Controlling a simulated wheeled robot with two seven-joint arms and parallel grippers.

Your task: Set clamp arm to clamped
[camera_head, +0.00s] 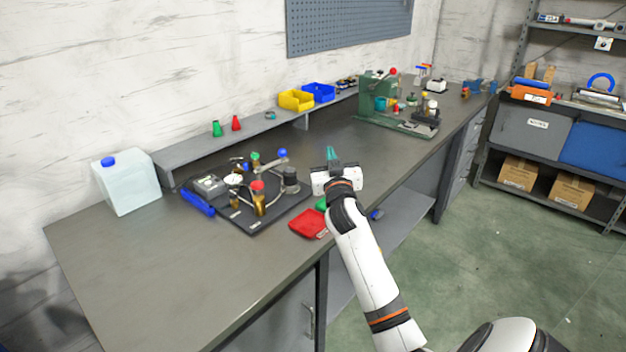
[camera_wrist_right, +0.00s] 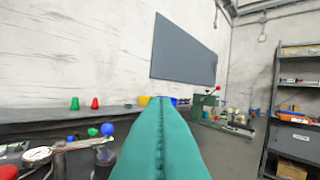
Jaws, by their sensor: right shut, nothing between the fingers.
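A dark fixture board (camera_head: 236,222) lies on the workbench and carries a dial gauge, valves and a metal lever arm (camera_head: 268,160) with a blue ball end (camera_head: 282,153). This lever looks like the clamp arm, but I cannot tell for sure. The lever also shows at the lower left of the right wrist view (camera_wrist_right: 85,144), with its blue ball (camera_wrist_right: 107,129). My right gripper (camera_head: 331,153) has teal fingers, shut and empty, above the bench to the right of the blue ball and apart from it. The fingers fill the lower middle of the wrist view (camera_wrist_right: 160,100). My left gripper is out of view.
A green machine (camera_head: 378,100) with a red ball lever stands further back. A shelf with yellow (camera_head: 296,100) and blue (camera_head: 319,92) bins runs along the wall. The bench's near left is clear.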

